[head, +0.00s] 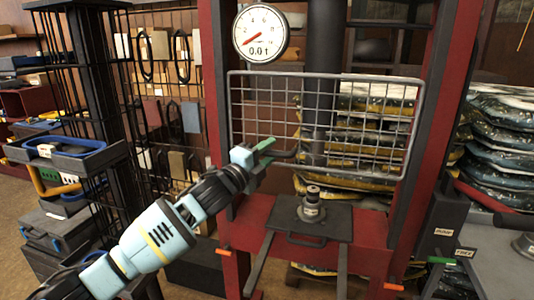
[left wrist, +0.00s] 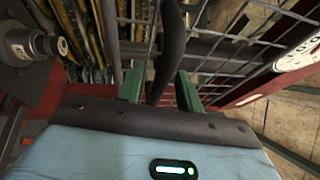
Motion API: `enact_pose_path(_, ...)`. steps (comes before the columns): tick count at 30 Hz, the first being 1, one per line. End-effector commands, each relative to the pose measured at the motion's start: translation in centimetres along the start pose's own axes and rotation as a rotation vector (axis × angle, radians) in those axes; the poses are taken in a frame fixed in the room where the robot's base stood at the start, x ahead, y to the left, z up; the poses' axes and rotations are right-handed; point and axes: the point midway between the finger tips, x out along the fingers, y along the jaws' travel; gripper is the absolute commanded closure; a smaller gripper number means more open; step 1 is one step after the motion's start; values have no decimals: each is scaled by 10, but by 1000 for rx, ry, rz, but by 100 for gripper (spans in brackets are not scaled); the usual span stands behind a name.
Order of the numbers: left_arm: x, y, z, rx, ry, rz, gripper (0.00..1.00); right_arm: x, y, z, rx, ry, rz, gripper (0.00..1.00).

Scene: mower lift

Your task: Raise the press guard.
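The press guard (head: 325,77) is a grey wire-mesh panel in a rounded frame, hanging low across the front of the red press. A dark bar handle (head: 284,154) sticks out near its lower left. My left gripper (head: 266,146) is at this handle. In the left wrist view, the dark handle (left wrist: 172,45) runs between the two green fingers of the left gripper (left wrist: 160,82). A gap shows between the handle and the left finger, so the fingers are around it but not closed. My right gripper is in neither view.
A round gauge (head: 261,33) reading 0.0 t is above the guard. A metal part (head: 312,205) stands on the dark press plate (head: 335,219) below it. Stacked bags (head: 500,140) are at the right. A black rack (head: 90,90) with trays is at the left.

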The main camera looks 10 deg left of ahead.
Motion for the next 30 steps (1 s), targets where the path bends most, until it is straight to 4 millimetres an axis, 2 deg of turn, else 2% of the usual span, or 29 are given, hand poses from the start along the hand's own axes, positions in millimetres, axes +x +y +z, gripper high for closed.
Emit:
enact_pose_path(8,-13,1,0,0,0,1,64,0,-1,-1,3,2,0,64)
enact_pose_path(21,-69,1,0,0,0,2,64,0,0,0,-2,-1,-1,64)
enact_pose_path(30,-78,0,0,0,0,0,64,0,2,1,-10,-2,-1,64)
